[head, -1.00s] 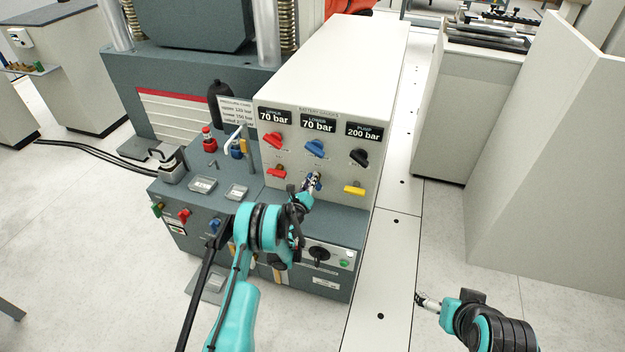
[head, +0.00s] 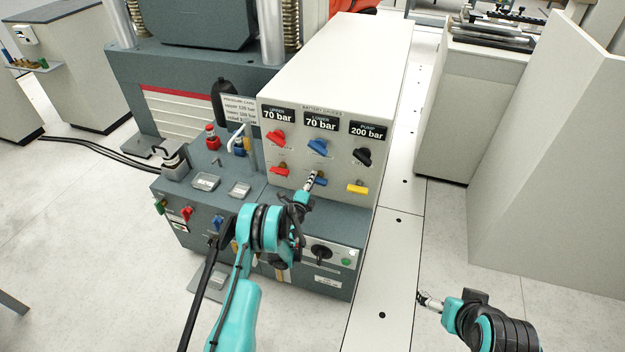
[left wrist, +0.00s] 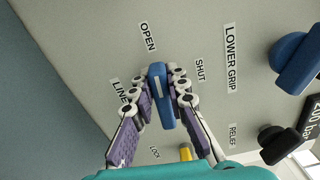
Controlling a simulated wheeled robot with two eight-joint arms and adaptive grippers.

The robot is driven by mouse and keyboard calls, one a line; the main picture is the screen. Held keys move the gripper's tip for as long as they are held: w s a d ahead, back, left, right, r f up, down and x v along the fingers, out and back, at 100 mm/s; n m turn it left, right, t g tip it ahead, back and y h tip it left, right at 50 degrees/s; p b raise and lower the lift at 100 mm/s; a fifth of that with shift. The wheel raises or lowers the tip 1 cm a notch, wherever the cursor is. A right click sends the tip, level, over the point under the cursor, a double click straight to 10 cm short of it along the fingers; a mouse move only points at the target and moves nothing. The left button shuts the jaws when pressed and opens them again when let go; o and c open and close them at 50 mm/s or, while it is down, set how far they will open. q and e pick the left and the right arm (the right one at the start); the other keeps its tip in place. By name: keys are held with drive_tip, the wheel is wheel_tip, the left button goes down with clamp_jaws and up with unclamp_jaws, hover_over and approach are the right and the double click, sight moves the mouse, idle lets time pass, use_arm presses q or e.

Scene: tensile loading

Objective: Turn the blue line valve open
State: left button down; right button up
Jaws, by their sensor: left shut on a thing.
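The blue line valve (head: 321,182) is a small blue lever handle, low in the middle of the white panel, below a larger blue knob (head: 317,148). My left gripper (head: 313,178) is shut on it, partly covering it in the head view. In the left wrist view the blue handle (left wrist: 161,98) stands between the two fingers, its upper end pointing towards the OPEN label (left wrist: 148,37). The SHUT label (left wrist: 200,70) is to its upper right. On the panel the handle lies about level. My right gripper (head: 428,302) is over the floor at the right, away from the panel; its jaw opening is unclear.
Red handles (head: 278,170) flank the blue valve on the left, and a yellow handle (head: 357,188) and black knob (head: 361,156) on the right. The gauges read 70, 70 and 200 bar. A grey bench (head: 210,190) with small valves stands at the left.

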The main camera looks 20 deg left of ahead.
use_arm(q)
drive_tip(key=shift+a+f+n, duration=0.1)
drive_tip(key=shift+n, duration=0.5)
drive_tip(key=c, duration=1.5)
unclamp_jaws()
wheel_tip(320, 180, up, 10)
